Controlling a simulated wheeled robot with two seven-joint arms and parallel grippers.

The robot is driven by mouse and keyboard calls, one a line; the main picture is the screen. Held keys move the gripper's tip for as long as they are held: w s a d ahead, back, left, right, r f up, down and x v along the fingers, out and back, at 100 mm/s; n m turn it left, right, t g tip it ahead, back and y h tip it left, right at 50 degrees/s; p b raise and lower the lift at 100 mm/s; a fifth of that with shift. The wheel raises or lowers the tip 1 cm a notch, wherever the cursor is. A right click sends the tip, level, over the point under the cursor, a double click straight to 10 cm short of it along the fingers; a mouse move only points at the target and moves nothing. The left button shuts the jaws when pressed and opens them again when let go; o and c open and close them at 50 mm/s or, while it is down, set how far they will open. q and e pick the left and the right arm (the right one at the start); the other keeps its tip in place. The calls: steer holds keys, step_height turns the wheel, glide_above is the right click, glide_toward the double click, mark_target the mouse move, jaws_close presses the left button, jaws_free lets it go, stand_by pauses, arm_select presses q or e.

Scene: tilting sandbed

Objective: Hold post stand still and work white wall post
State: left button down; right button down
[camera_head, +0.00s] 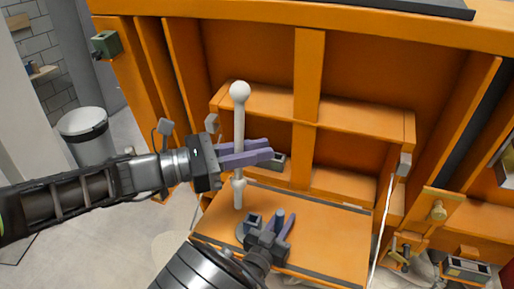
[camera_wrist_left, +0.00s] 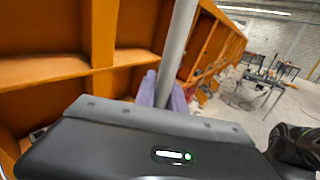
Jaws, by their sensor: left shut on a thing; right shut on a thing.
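The white wall post (camera_head: 239,118) is a slim rod with a ball on top and a thicker collar near its lower end. It stands nearly upright in the head view. My left gripper (camera_head: 266,149), with purple fingers, is shut on the middle of its rod. In the left wrist view the rod (camera_wrist_left: 177,45) rises between the purple fingers (camera_wrist_left: 158,93). The grey post stand (camera_head: 243,233) is low on the orange board, partly hidden by my right gripper (camera_head: 285,218), which is shut on it. The post's lower tip shows just above the stand; I cannot tell whether they touch.
The orange board (camera_head: 325,240) has dark strips along its edges. Behind it rises an orange frame (camera_head: 307,75) with shelves and uprights. A thin white rod (camera_head: 381,225) stands at the board's right. A grey bin (camera_head: 85,130) is at the left, with open floor in front.

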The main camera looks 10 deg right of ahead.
steer(key=c, duration=1.1)
jaws_free()
steer(key=shift+c, duration=0.2)
steer(key=v, duration=1.2)
